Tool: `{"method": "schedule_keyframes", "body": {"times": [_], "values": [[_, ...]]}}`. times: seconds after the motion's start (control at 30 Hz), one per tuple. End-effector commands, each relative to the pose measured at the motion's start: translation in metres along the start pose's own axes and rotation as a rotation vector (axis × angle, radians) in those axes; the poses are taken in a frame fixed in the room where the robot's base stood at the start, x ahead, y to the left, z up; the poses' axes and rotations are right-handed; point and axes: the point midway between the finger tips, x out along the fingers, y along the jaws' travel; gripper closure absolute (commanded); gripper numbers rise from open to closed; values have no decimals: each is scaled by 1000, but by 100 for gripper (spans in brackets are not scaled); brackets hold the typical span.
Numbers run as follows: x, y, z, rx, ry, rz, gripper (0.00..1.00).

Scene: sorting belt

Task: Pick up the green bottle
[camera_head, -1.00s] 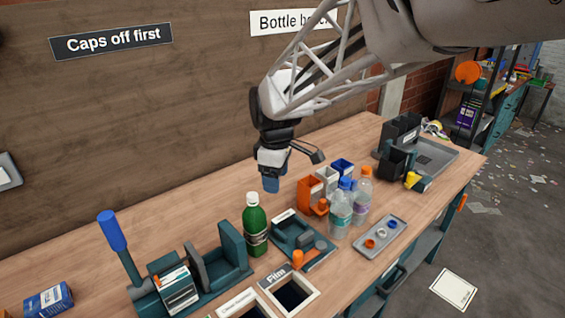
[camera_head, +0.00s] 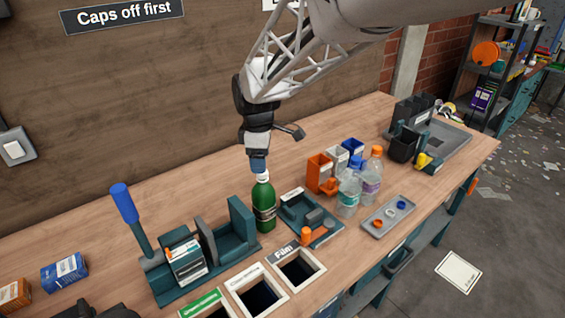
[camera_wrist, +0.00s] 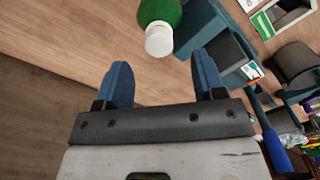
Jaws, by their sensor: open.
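Nothing is between the fingers. Whether a finger touches the cap cannot be told.
A teal press with a blue-handled lever (camera_head: 124,203) stands close left of the bottle. A teal fixture (camera_head: 325,233) is close on its right. Open bins (camera_head: 318,267) line the front edge.

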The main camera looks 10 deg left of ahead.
Motion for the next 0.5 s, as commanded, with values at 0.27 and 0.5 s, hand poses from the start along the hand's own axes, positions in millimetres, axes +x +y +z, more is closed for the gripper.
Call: {"method": "schedule_keyframes", "body": {"times": [0.27,0.5], "values": [[13,0,0,0,0,0,37],[13,0,0,0,0,0,37]]}}
